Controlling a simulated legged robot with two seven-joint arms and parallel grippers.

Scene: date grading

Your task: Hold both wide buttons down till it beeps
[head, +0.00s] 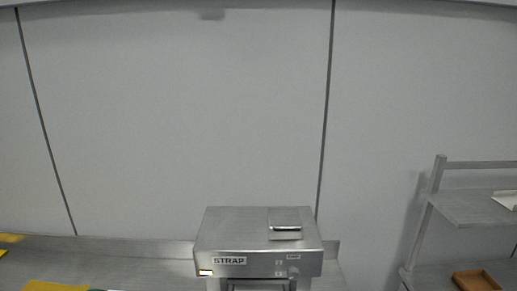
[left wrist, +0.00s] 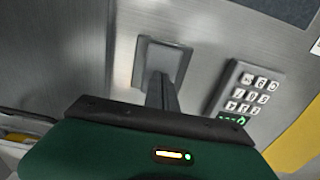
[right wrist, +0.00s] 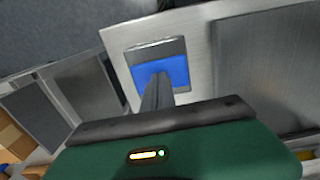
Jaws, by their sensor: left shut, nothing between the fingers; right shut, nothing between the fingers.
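The steel strapping machine marked STRAP (head: 235,232) stands at the bottom middle of the head view. In the left wrist view a wide grey button (left wrist: 177,60) sits in a square frame on a steel face. My left gripper (left wrist: 158,78) is shut and empty, its tips over that button. In the right wrist view a wide blue button (right wrist: 179,70) sits in a grey frame on a steel panel. My right gripper (right wrist: 156,79) is shut and empty, its tips over the blue button. The fingers cover part of each button, and I cannot tell how far either is pressed.
A keypad (left wrist: 242,94) sits right of the grey button in the left wrist view. A grey shelf rack (head: 475,206) with a brown tray (head: 476,281) stands at the right of the head view. A plain pale wall (head: 180,120) fills the back.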

